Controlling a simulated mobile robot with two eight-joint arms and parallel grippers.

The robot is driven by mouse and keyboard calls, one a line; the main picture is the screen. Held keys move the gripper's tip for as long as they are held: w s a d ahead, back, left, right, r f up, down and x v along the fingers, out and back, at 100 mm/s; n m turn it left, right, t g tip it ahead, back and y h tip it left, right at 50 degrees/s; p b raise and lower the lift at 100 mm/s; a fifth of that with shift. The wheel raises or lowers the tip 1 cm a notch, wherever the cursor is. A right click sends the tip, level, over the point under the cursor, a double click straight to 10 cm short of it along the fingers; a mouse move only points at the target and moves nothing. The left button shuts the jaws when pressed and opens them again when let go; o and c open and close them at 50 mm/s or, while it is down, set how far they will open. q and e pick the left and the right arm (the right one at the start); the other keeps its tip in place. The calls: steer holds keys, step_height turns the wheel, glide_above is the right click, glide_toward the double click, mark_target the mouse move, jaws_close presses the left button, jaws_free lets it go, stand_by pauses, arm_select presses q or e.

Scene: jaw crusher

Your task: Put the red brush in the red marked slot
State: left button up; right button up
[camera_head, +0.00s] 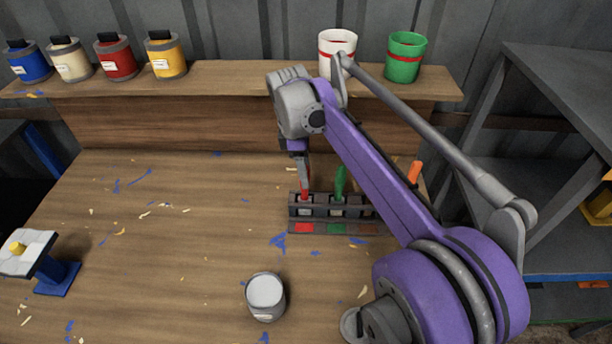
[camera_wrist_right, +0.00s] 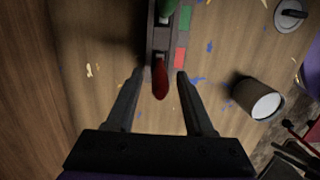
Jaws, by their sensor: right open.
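The red brush (camera_head: 305,192) stands handle up in the dark rack (camera_head: 323,211), at the slot beside the red mark (camera_head: 303,228). In the right wrist view the red handle (camera_wrist_right: 160,78) lies between the two open fingers of my right gripper (camera_wrist_right: 158,76), with a gap on each side. In the head view my right gripper (camera_head: 303,170) points down just above the red brush, and the arm hides part of it. The brush's lower end is hidden in the rack. My left gripper is not in view.
A green brush (camera_head: 340,183) stands in the rack beside the green mark (camera_head: 336,229). An orange handle (camera_head: 414,172) shows behind my arm. A grey can (camera_head: 265,298) stands in front. Several paint pots and two cups line the shelf (camera_head: 230,80). The table's left middle is mostly clear.

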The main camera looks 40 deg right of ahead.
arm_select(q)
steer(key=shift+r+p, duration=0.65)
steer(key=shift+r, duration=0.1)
arm_select(e)
step_height(320, 180, up, 10)
steer(key=a, duration=0.1)
steer(key=shift+w+f, duration=0.2)
steer(key=shift+w, duration=0.2)
